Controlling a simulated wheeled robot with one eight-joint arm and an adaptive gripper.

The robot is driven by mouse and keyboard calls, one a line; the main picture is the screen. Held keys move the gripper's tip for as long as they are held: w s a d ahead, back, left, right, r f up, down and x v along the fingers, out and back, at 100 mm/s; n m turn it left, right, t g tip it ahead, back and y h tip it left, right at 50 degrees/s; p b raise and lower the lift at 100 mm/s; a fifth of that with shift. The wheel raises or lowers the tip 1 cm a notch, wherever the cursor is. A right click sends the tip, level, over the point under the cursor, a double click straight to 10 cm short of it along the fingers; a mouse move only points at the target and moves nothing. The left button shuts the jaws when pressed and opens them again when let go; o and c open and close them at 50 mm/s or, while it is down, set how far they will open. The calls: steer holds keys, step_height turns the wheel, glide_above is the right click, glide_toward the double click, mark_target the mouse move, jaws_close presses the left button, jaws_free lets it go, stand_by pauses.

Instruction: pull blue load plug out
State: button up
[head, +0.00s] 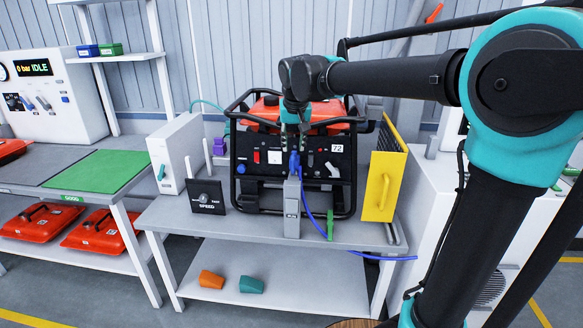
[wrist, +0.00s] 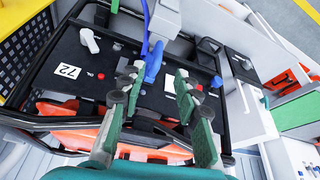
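The blue load plug (head: 294,162) sits at the front panel of the generator (head: 262,155), with a blue cable (head: 312,213) hanging from it. In the wrist view the blue plug (wrist: 154,62) lies between the tips of my two green fingers, with gaps visible on both sides. My gripper (head: 296,146) is in front of the panel, pointing down at the plug; it also shows in the wrist view (wrist: 160,75). It is open and empty. The plug's seat in the panel is partly hidden by the plug and fingers.
A grey upright box (head: 291,208) stands just in front of the plug. A yellow panel (head: 383,187) is at the right, a white box (head: 178,155) and black speed dial (head: 207,196) at the left. The generator's black frame bars surround the panel.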

mark_target(293, 163)
steer(key=x, duration=1.1)
steer(key=shift+w+f, duration=0.15)
steer(key=shift+f, duration=0.15)
steer(key=shift+c, duration=0.6)
jaws_close()
